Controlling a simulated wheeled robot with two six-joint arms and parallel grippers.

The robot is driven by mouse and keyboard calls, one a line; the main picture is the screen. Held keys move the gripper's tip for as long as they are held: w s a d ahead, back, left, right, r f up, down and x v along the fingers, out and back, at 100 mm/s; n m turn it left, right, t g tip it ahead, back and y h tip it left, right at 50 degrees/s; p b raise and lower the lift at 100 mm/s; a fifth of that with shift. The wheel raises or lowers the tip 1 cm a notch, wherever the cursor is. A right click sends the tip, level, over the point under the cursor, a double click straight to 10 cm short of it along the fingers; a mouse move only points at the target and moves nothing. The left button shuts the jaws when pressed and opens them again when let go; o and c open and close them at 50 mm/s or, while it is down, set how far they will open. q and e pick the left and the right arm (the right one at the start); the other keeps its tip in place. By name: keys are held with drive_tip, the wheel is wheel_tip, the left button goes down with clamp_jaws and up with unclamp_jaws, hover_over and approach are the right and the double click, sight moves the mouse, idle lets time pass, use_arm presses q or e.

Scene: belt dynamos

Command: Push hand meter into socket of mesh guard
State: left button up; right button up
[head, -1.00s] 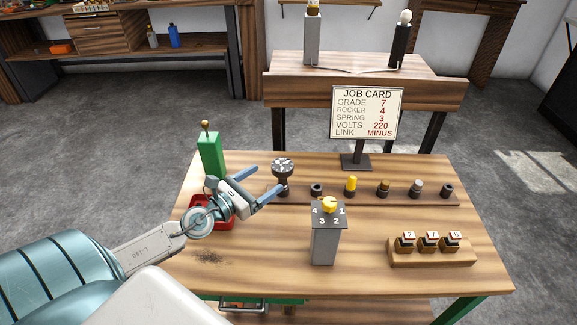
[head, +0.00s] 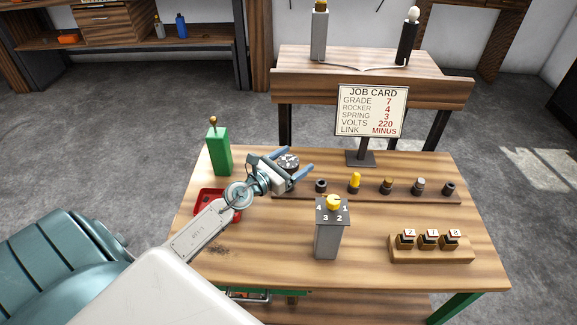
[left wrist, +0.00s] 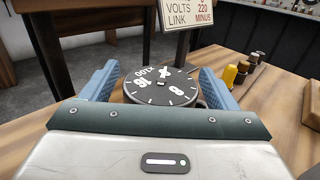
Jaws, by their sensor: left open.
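A black round piece with a white-marked dial face (head: 289,159) stands at the left end of the wooden rail. It fills the middle of the left wrist view (left wrist: 162,87). I cannot tell by sight whether it is the hand meter. My left gripper (head: 298,160) is open, with its blue fingers on either side of this dial piece. The left wrist view shows a finger to each side of the disc; contact is not clear. I cannot pick out a mesh guard for certain. My right gripper is not in view.
The rail (head: 400,199) carries several small knobs and sockets. A grey post with a yellow knob (head: 330,240) stands in front. A green box (head: 218,153) and red tray (head: 204,206) are at left. A block of labelled pieces (head: 432,255) is at right. The job card (head: 371,112) stands behind.

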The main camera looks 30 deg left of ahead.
use_arm(q)
drive_tip(key=shift+c, duration=0.2)
drive_tip(key=shift+w, duration=0.1)
drive_tip(key=c, duration=1.1)
drive_tip(key=shift+c, duration=0.6)
drive_tip(key=shift+r, duration=0.15)
